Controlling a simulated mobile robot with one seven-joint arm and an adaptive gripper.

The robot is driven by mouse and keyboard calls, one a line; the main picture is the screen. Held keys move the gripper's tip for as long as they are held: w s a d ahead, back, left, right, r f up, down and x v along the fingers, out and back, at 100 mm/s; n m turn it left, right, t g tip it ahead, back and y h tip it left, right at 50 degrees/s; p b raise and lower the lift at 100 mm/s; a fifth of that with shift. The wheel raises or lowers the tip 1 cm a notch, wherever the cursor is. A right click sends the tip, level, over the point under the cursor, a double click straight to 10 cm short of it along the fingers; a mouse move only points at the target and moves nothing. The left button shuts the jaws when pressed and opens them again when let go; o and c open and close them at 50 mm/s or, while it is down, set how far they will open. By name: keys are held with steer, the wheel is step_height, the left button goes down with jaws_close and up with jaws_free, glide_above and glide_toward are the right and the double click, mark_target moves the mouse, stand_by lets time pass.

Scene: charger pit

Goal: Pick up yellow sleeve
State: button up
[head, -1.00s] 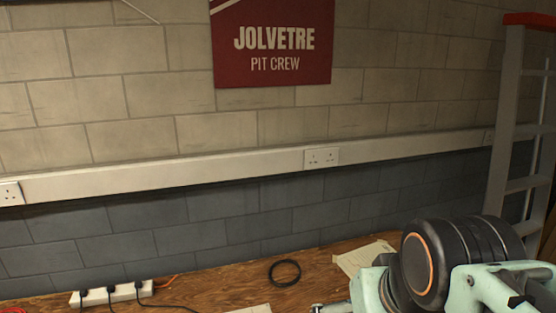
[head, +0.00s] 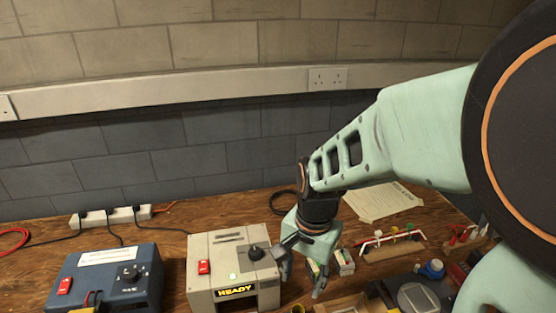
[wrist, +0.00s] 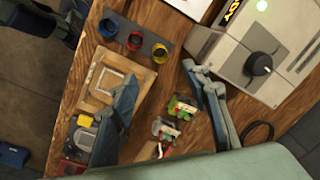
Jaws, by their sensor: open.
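Three small round coloured sleeves or cups stand in a row on a dark strip at the upper left of the wrist view. In the head view my gripper (head: 302,275) hangs just right of the grey box, and the row is mostly cut off at the bottom edge.
The grey READY box (head: 230,268) stands close to the left of my gripper. A wooden tray (wrist: 112,82) lies under the left finger in the wrist view. Small green-topped parts (wrist: 180,106) lie between the fingers. A blue box (head: 105,280) stands further left.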

steer(key=shift+m+g+h, duration=0.3)
steer(key=shift+m, duration=0.2)
steer(key=f, duration=0.3)
steer(key=f+b, duration=0.1)
steer(key=f, duration=0.3)
steer(key=w+f+b, duration=0.1)
steer(key=f, duration=0.2)
steer(key=shift+a+f, duration=0.25)
steer(key=shift+a, duration=0.1)
steer(key=f, duration=0.2)
steer(key=f+b, duration=0.1)
steer(key=f, duration=0.2)
steer(key=shift+w+d+f, duration=0.2)
steer(key=shift+w+f, duration=0.1)
steer(key=c, duration=0.7)
